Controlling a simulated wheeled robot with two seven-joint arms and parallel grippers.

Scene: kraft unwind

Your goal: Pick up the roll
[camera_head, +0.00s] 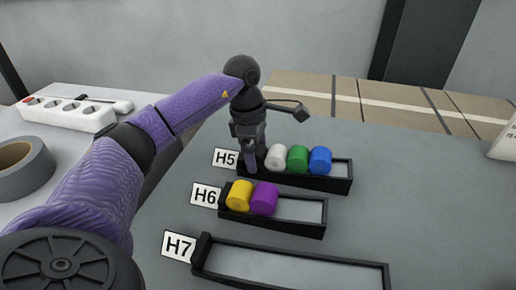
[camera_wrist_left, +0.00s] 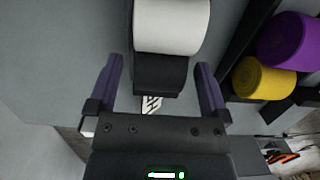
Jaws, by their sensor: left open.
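My left gripper (camera_head: 252,160) is over the left end of the H5 tray (camera_head: 335,184). In the left wrist view its two purple fingers (camera_wrist_left: 157,80) are apart, on either side of a black piece (camera_wrist_left: 160,75) with a white roll (camera_wrist_left: 172,25) beyond it. I cannot tell whether this black piece is a roll or the tray's end. In the head view the white roll (camera_head: 275,157), a green roll (camera_head: 298,159) and a blue roll (camera_head: 320,161) lie side by side in the H5 tray. My right gripper is not in view.
The H6 tray (camera_head: 300,228) holds a yellow roll (camera_head: 240,196) and a purple roll (camera_head: 264,199), with free room at its right. The H7 tray (camera_head: 290,268) in front is empty. A white power strip (camera_head: 65,112) and grey tape (camera_head: 25,168) lie at left.

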